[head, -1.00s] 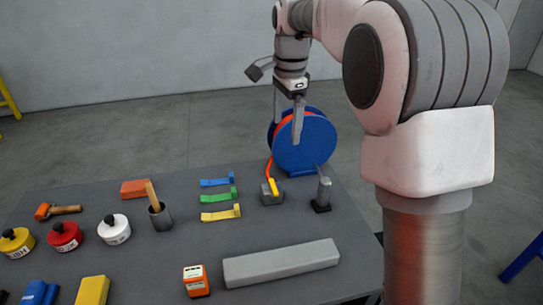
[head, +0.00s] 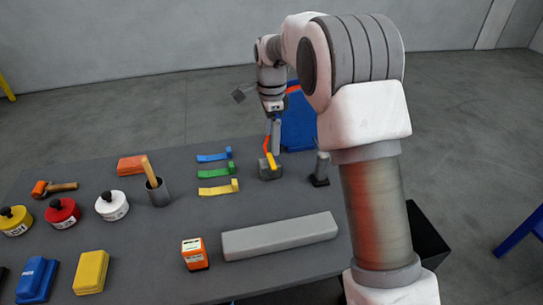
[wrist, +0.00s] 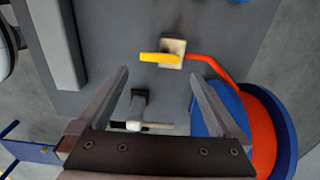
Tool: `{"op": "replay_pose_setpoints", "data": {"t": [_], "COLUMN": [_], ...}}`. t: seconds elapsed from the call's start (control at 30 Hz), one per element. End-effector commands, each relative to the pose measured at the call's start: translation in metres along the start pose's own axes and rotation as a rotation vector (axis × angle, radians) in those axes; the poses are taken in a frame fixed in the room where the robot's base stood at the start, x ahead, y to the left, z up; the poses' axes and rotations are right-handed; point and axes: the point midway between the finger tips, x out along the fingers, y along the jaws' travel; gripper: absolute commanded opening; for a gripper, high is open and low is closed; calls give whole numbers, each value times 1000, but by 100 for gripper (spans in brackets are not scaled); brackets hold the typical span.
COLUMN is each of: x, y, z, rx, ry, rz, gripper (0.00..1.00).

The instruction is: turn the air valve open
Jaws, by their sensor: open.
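The air valve is a small grey block (head: 270,174) with a yellow handle (head: 271,161), near the table's far right part. In the wrist view the block (wrist: 178,46) lies ahead of my fingers, and the handle (wrist: 157,57) points left from it. A red hose (wrist: 208,63) leaves the block's other side. My gripper (wrist: 160,78) is open and empty, with its two fingers wide apart. The handle shows in the gap between the fingertips, apart from both. In the head view my gripper (head: 275,138) hangs down above the valve; one finger partly hides the hose.
A blue hose reel (head: 300,125) stands just behind the valve; its rim (wrist: 285,110) is close to my right finger in the wrist view. A grey post (head: 322,165) on a black base stands right of the valve. Blue, green and yellow (head: 218,189) brackets lie left.

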Motion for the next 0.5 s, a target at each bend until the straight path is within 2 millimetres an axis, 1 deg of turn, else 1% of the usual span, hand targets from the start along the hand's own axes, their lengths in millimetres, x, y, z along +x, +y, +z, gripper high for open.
{"op": "replay_pose_setpoints", "data": {"t": [0.03, 0.1, 0.2, 0.33, 0.5], "x": [13, 27, 44, 59, 67], "y": [1, 1, 1, 0, 0], "z": [0, -1, -1, -1, 0], "rx": [1, 1, 1, 1, 0], "ry": [0, 0, 0, 1, 1], "rz": [4, 4, 2, 2, 0], "gripper": [100, 100, 100, 100, 100]}}
